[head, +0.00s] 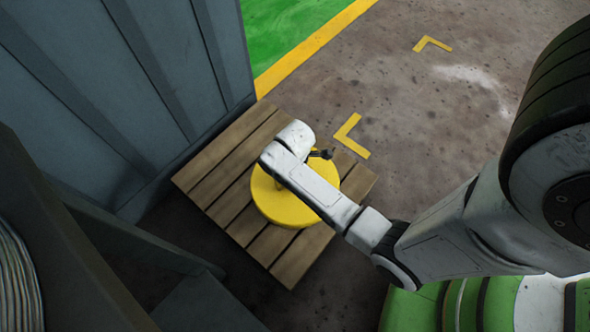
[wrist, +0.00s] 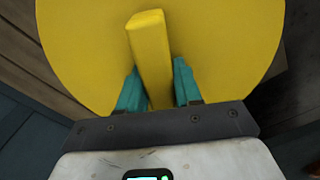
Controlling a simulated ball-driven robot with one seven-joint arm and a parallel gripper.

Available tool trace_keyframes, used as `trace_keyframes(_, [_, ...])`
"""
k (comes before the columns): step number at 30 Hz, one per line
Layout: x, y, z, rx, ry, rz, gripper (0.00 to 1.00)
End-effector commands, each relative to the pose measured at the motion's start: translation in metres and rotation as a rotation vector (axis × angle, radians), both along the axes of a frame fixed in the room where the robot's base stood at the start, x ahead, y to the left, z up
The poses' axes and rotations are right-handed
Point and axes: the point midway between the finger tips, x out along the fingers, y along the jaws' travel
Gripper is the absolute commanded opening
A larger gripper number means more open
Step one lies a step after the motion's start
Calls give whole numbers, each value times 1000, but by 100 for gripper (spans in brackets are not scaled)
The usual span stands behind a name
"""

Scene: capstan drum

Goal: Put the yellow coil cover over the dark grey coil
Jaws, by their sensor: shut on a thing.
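The yellow coil cover (head: 280,207) is a round disc with a raised bar handle (wrist: 150,50). In the head view it is over the wooden pallet; I cannot tell whether it rests there or hangs just above. It fills the top of the wrist view (wrist: 85,50). My gripper (wrist: 157,88) has its teal fingers either side of the handle and is shut on it. In the head view my own wrist hides the fingers and part of the cover.
The slatted wooden pallet (head: 215,172) lies on the floor beside a tall grey ribbed metal wall (head: 100,90). A wound grey coil or drum (head: 18,275) shows at the left edge, behind dark panels. The concrete floor (head: 400,120) at upper right is clear, with yellow corner marks (head: 350,137).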

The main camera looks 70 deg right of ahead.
Motion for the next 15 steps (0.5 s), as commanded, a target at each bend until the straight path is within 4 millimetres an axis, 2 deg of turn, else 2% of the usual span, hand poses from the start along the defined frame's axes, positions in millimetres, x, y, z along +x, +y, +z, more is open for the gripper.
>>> trace_keyframes(1, [0,0,-9,-1,-1,0,0])
trace_keyframes(15, [0,0,-41,0,1,0,0])
